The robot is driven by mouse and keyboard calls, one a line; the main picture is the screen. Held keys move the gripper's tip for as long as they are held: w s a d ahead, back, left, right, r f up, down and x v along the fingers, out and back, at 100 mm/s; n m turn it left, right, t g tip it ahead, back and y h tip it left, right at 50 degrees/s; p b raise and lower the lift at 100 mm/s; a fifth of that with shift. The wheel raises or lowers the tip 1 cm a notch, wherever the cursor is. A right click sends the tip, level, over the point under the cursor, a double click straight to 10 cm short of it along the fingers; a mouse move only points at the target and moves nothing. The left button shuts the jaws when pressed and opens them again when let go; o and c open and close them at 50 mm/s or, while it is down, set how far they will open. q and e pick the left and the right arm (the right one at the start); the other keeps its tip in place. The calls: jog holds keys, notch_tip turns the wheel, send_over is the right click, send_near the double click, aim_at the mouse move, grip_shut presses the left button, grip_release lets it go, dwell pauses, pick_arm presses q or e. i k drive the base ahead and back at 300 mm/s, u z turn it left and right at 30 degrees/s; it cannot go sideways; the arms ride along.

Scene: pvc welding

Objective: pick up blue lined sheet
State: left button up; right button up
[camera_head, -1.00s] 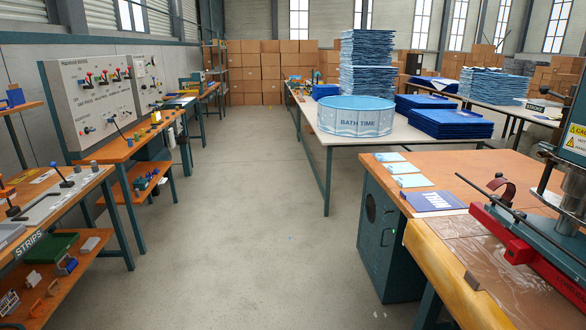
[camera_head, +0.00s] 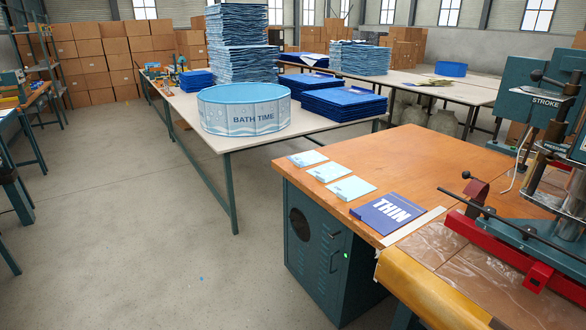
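Several flat sheets lie in a row on the orange-topped workbench (camera_head: 440,165) at the right. Three are pale blue with small marks: a far one (camera_head: 307,158), a middle one (camera_head: 328,172) and a near one (camera_head: 351,188). Nearest is a dark blue sheet (camera_head: 388,212) marked THIN. Taller blue stacks stand on the long white table: a high wavy stack (camera_head: 243,48) and a lower dark blue stack (camera_head: 343,104). I cannot tell which of these is the blue lined sheet. Neither of my grippers is in view.
A welding press (camera_head: 540,110) with a red bar stands at the bench's right side. The bench has a dark green cabinet (camera_head: 335,255) below. A round BATH TIME pool (camera_head: 245,110) sits on the white table (camera_head: 240,143). The grey floor (camera_head: 130,220) at left is clear.

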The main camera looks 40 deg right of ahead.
aim_at(387, 214)
jog(key=z, duration=0.2)
jog(key=i, duration=1.1)
jog(key=z, duration=1.15)
jog(key=i, duration=0.8)
jog(key=z, duration=0.9)
